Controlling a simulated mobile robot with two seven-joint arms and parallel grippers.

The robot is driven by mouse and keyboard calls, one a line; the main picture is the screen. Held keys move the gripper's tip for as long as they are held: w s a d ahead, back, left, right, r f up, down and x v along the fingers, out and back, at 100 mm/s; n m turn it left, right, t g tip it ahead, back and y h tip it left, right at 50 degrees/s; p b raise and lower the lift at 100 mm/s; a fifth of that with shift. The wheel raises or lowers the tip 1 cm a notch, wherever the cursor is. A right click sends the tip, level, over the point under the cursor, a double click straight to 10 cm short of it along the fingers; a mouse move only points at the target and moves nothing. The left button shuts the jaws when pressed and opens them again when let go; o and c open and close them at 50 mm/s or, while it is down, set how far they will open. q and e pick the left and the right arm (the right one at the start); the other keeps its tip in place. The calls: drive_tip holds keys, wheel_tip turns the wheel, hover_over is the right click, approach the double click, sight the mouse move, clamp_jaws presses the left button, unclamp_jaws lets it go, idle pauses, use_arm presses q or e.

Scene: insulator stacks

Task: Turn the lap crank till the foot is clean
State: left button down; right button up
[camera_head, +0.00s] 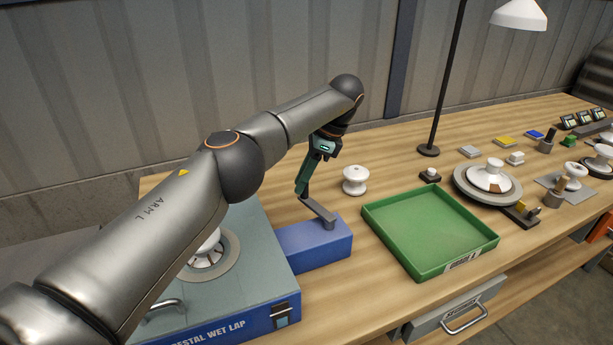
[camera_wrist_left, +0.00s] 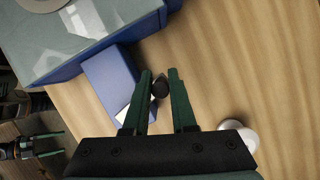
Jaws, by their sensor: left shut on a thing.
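The blue wet lap machine (camera_head: 262,303) stands at the front left of the bench, with a white insulator (camera_head: 207,248) on its round plate, partly hidden by my left arm. A blue side box (camera_head: 325,246) joins its right side and carries the grey crank arm (camera_head: 319,210). My left gripper (camera_head: 302,190) points down at the crank's upper end. In the left wrist view its fingers (camera_wrist_left: 163,88) are shut on the dark crank knob (camera_wrist_left: 160,87), beside the blue box (camera_wrist_left: 108,80). The insulator's foot is hidden.
A white insulator (camera_head: 355,180) stands just right of my left gripper. A green tray (camera_head: 428,231) lies empty to the right. A lamp (camera_head: 430,150), a round plate with an insulator (camera_head: 488,185) and small blocks stand farther right.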

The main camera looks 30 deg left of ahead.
use_arm(q)
drive_tip(key=shift+s+d+f, duration=0.1)
drive_tip(key=shift+s+d, duration=0.1)
drive_tip(key=shift+d, duration=0.05)
idle(0.3)
drive_tip(key=c, duration=0.8)
unclamp_jaws()
drive_tip(key=shift+d, duration=0.1)
drive_tip(key=shift+c, duration=0.2)
drive_tip(key=shift+o, duration=0.5)
drive_tip(key=shift+a+n, duration=0.2)
drive_tip(key=shift+n, duration=0.1)
